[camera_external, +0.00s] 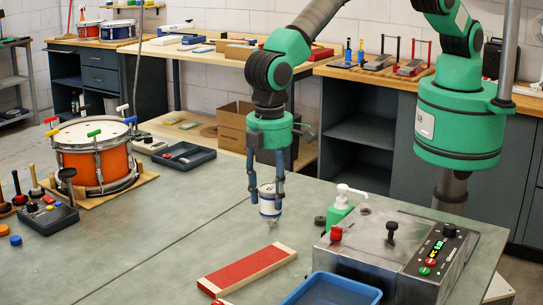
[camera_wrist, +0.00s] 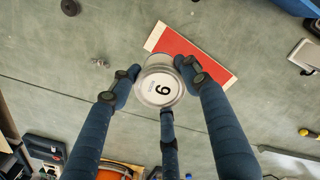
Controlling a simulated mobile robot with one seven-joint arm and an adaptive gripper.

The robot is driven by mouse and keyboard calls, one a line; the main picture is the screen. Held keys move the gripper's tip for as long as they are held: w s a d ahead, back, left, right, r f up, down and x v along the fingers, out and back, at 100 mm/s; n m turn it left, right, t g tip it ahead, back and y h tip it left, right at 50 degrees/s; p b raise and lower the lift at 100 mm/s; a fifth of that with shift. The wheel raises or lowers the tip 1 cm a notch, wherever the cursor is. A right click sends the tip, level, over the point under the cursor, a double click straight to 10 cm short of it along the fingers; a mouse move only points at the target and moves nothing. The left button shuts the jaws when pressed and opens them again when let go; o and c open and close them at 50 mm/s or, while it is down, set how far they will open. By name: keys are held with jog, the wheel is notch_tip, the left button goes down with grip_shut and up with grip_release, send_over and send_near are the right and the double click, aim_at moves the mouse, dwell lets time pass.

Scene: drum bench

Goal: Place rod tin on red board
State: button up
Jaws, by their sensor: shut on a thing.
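The rod tin (camera_external: 269,201) is a small light cylinder with a dark blue band. My gripper (camera_external: 268,199) is shut on it and holds it upright near the bench top; I cannot tell whether its base touches. In the wrist view the tin's round lid (camera_wrist: 160,88), marked 9, sits between my blue fingers (camera_wrist: 158,92). The red board (camera_external: 247,269), with pale wood ends, lies flat on the bench in front of the tin. It also shows in the wrist view (camera_wrist: 196,54), just beyond the tin, partly hidden by the tin and a finger.
A grey metal control box (camera_external: 392,253) and a blue tray (camera_external: 331,290) stand right of the board. A green pump bottle (camera_external: 340,210) is behind the box. An orange drum (camera_external: 96,157) and a tool tray (camera_external: 48,217) are at left. The bench middle is mostly clear.

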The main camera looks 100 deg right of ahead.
aim_at(271, 215)
jog(key=shift+f, duration=2.85)
jog(key=shift+f+p, duration=0.4)
jog(key=shift+f, duration=1.45)
jog(key=shift+f, duration=0.1)
jog(key=shift+f, duration=0.1)
jog(key=o, duration=1.3)
jog(key=shift+r, duration=0.2)
jog(key=shift+r+b, duration=0.55)
jog(key=shift+r, duration=5.45)
